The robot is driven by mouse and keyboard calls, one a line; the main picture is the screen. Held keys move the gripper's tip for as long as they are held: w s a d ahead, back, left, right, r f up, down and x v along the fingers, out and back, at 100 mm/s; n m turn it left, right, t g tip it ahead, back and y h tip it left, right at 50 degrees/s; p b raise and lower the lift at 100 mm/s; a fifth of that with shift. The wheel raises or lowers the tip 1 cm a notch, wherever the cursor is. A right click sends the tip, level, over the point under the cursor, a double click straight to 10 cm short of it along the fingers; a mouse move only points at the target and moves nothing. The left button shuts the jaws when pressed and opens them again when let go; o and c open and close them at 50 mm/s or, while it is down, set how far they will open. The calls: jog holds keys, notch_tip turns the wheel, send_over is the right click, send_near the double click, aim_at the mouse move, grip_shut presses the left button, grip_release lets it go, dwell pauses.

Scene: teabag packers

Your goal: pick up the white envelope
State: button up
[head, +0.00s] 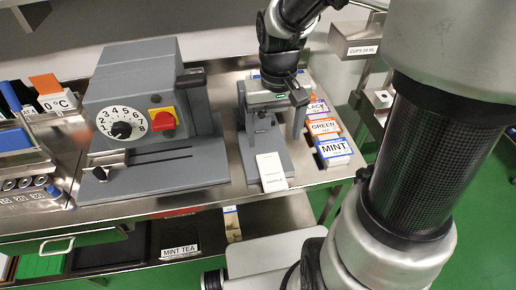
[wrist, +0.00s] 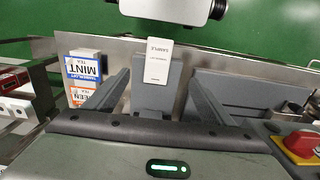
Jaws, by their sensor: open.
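The white envelope (head: 271,172), printed "SAMPLE" at one end, lies on a narrow grey plate (head: 247,163) and reaches its front edge. In the wrist view the envelope (wrist: 158,62) is upper centre, on the end of the grey plate (wrist: 150,98). My gripper (head: 270,128) is open and empty, over the rear part of the plate. In the wrist view its two fingers (wrist: 158,80) point toward the envelope, one on each side of the plate. The envelope appears beyond the fingertips; I cannot tell the exact height gap.
A grey machine with a dial (head: 122,130) and red knob (head: 163,119) stands close on the left. Tea boxes, including MINT (head: 335,150) and GREEN (head: 323,127), stand close on the right. The steel table's front edge (head: 320,178) is just before the plate.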

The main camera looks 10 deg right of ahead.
send_over(273, 176)
jog(key=f, duration=1.1)
jog(key=shift+w+a+b, duration=0.1)
jog(key=shift+a+b, duration=0.1)
jog(key=shift+b, duration=0.15)
jog(key=shift+d+f, duration=0.15)
jog(key=shift+f, duration=1.2)
jog(key=shift+d+f, duration=0.1)
jog(key=shift+f, duration=1.2)
jog(key=shift+c, duration=0.3)
jog(key=c, duration=1.2)
jog(key=shift+r, duration=0.15)
